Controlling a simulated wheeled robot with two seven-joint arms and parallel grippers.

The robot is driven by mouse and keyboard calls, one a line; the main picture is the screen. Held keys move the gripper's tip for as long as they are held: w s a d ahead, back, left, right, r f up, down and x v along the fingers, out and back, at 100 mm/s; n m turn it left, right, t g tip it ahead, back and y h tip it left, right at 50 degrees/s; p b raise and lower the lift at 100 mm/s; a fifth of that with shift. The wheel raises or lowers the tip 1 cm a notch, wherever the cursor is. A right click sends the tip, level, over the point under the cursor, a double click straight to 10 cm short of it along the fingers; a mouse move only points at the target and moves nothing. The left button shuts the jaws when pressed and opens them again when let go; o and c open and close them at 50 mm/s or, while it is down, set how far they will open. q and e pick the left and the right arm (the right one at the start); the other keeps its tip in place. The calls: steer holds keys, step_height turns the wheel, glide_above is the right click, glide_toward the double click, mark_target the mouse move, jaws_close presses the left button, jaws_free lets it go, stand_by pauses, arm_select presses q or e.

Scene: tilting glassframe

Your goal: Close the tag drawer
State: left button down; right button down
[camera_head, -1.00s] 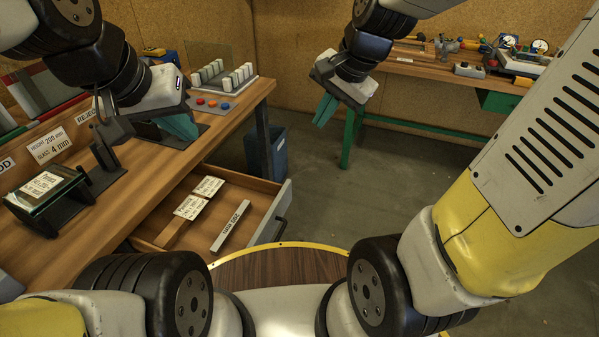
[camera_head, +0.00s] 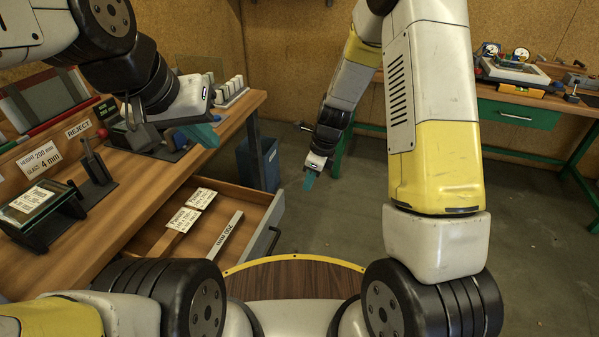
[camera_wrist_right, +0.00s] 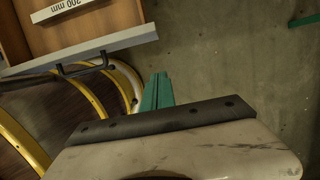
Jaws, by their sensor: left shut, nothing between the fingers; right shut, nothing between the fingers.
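The tag drawer (camera_head: 250,237) is pulled out from the wooden workbench. White tags and a long bar lie in it, and its dark handle (camera_head: 273,240) is on the grey front. The front edge (camera_wrist_right: 110,48) and handle (camera_wrist_right: 82,68) also show in the right wrist view. My right gripper (camera_head: 310,181) is shut and empty, beyond and to the right of the drawer front. Its teal fingers (camera_wrist_right: 157,92) show in the right wrist view, apart from the handle. My left gripper (camera_head: 205,136) is shut and empty above the bench.
On the workbench (camera_head: 125,205) stand a glass stand (camera_head: 38,215), a REJECT sign (camera_head: 77,129) and a rack of white blocks (camera_head: 230,90). A blue bin (camera_head: 262,163) stands behind the drawer. A green-framed bench (camera_head: 520,115) is at the back right. Floor right of the drawer is clear.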

steer(key=w+a+f, duration=0.2)
steer(key=a+f, duration=0.4)
steer(key=f, duration=0.2)
steer(key=shift+f, duration=0.4)
steer(key=shift+w, duration=0.1)
